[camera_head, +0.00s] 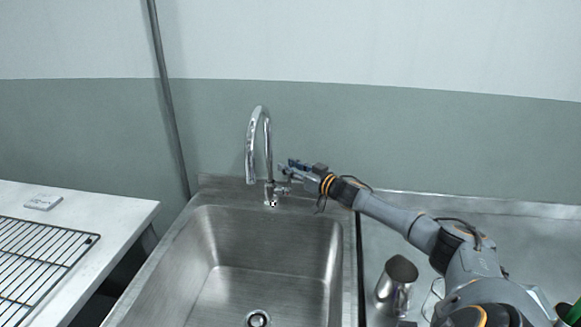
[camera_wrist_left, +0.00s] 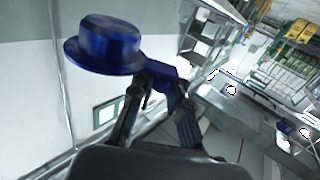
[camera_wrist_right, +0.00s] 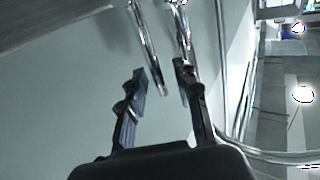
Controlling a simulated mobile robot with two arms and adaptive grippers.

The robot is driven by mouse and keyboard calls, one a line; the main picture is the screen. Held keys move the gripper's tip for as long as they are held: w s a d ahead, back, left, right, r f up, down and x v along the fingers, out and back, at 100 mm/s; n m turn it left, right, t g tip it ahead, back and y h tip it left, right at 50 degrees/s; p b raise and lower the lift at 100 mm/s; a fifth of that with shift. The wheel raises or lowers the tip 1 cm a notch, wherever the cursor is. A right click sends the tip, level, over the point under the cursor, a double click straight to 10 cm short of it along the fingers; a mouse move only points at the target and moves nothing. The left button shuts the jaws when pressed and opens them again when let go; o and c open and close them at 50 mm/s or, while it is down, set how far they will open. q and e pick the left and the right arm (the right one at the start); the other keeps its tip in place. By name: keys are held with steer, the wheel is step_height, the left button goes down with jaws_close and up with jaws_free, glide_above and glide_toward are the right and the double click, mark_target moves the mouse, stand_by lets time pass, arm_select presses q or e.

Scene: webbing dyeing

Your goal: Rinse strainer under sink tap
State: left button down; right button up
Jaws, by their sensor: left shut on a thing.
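The chrome tap (camera_head: 253,140) stands at the back of the steel sink (camera_head: 275,235), its curved spout over the basin. No water shows at the spout. My right gripper (camera_head: 284,170) is beside the tap, close to its lever at the base. In the right wrist view its fingers (camera_wrist_right: 160,75) are apart, with chrome tap parts just ahead; contact cannot be told. The blue strainer (camera_wrist_left: 105,42), a hat-shaped bowl with a flat rim, shows in the left wrist view. My left gripper (camera_wrist_left: 158,88) is shut on its handle. The left gripper and strainer are outside the head view.
A white table (camera_head: 130,215) with a black wire rack (camera_head: 40,255) and a small white block (camera_head: 43,202) stands left of the sink. A metal cup (camera_head: 397,280) stands on the steel counter at right, near my right arm. The basin is empty around its drain (camera_head: 257,319).

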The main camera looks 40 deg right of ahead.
jaws_close()
stand_by(0.3)
arm_select(q)
steer(key=shift+f+b, duration=0.4)
arm_select(e)
steer(key=shift+a+f, duration=0.1)
steer(key=shift+f, duration=0.2)
arm_select(q)
steer(key=shift+a+f+b, duration=0.1)
steer(key=shift+f+b, duration=0.35)
arm_select(e)
steer(key=shift+a+f+n, duration=0.15)
steer(key=shift+a+n, duration=0.05)
steer(key=shift+n, duration=0.1)
arm_select(q)
steer(key=shift+s+a+f+b, duration=0.1)
steer(key=shift+a+f+b, duration=0.05)
steer(key=shift+f+b, duration=0.2)
arm_select(e)
steer(key=shift+s+a+r+n+t, duration=0.2)
steer(key=shift+s+a+n+t, duration=0.05)
steer(key=shift+n+t, duration=0.15)
arm_select(q)
steer(key=shift+r, duration=0.1)
arm_select(e)
steer(key=shift+r, duration=0.1)
